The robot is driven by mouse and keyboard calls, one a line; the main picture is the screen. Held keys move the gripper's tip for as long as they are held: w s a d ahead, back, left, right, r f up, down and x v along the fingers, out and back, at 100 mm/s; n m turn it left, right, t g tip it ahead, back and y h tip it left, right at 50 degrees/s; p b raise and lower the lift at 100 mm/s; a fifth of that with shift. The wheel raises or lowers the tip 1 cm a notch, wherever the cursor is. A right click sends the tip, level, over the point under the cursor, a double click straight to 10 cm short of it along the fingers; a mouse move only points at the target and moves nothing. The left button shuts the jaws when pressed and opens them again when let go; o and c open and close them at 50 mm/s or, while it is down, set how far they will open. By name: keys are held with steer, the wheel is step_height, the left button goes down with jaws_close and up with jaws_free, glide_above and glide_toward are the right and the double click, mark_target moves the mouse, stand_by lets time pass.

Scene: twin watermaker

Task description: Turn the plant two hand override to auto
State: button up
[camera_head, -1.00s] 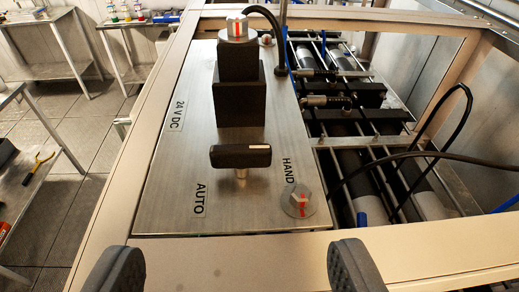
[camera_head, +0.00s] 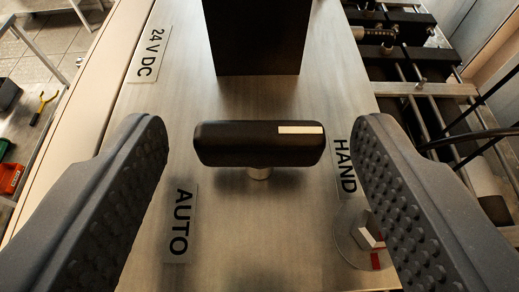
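The override handle (camera_head: 259,146) is a black T-shaped knob on a short metal stem, standing on a metal plate (camera_head: 270,225). It lies crosswise, and its white mark (camera_head: 301,130) is at the right end, toward the HAND label (camera_head: 344,167). The AUTO label (camera_head: 180,222) is to the lower left of the handle. My gripper (camera_head: 262,145) is open, with one ridged pad on each side of the handle. A gap shows between each pad and the handle's ends. Nothing is held.
A black box (camera_head: 258,40) stands on the plate just behind the handle. A clear round cap with a red mark (camera_head: 364,240) is by the right finger. A 24 V DC label (camera_head: 148,54) is at upper left. Pipes and cables run at right.

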steer(key=c, duration=0.8)
steer(key=shift+a, duration=0.1)
